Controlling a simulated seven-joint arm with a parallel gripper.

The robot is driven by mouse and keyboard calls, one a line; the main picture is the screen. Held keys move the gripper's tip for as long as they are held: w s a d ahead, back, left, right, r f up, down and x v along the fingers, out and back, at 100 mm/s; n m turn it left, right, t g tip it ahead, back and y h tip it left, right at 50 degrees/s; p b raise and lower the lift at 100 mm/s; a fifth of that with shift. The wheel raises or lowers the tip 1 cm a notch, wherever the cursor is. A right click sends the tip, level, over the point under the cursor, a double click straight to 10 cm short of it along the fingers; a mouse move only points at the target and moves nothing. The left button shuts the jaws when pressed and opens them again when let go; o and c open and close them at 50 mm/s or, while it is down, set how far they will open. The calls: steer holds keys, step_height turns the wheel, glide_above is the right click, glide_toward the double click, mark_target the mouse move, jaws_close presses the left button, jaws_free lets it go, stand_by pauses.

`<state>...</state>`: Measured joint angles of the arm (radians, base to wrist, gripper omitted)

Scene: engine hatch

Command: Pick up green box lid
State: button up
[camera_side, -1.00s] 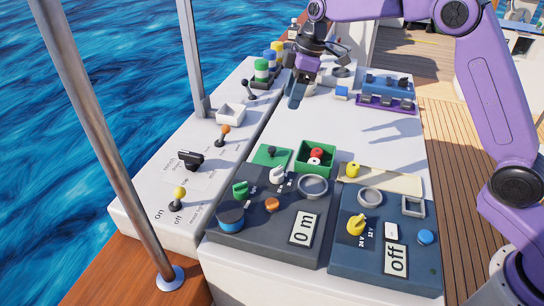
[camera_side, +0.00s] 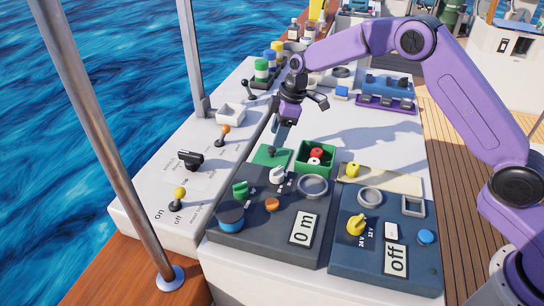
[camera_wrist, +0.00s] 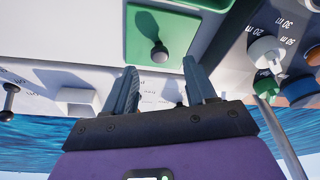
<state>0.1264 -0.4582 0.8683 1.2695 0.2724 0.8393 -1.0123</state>
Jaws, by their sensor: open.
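The green box lid (camera_side: 265,156) is a flat green plate with a dark round knob, lying on the white console just left of the green box. In the wrist view the lid (camera_wrist: 184,28) is at top centre, with its grey knob (camera_wrist: 159,51) pointing toward the fingers. My gripper (camera_side: 283,135) is above and slightly behind the lid, pointing down. In the wrist view its two fingers (camera_wrist: 166,90) are apart with nothing between them, and the knob lies a little beyond the fingertips. The green box (camera_side: 316,158) is open and holds red and white round pieces.
A dark panel (camera_side: 262,222) with a white switch (camera_side: 277,175), green knob, blue knob and ring stands in front of the lid. A second dark panel (camera_side: 385,240) is to its right. Levers stand on the left ledge (camera_side: 150,185).

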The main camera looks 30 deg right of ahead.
mark_target(272, 148)
steer(key=x, duration=0.5)
jaws_close()
steer(key=shift+r, duration=0.1)
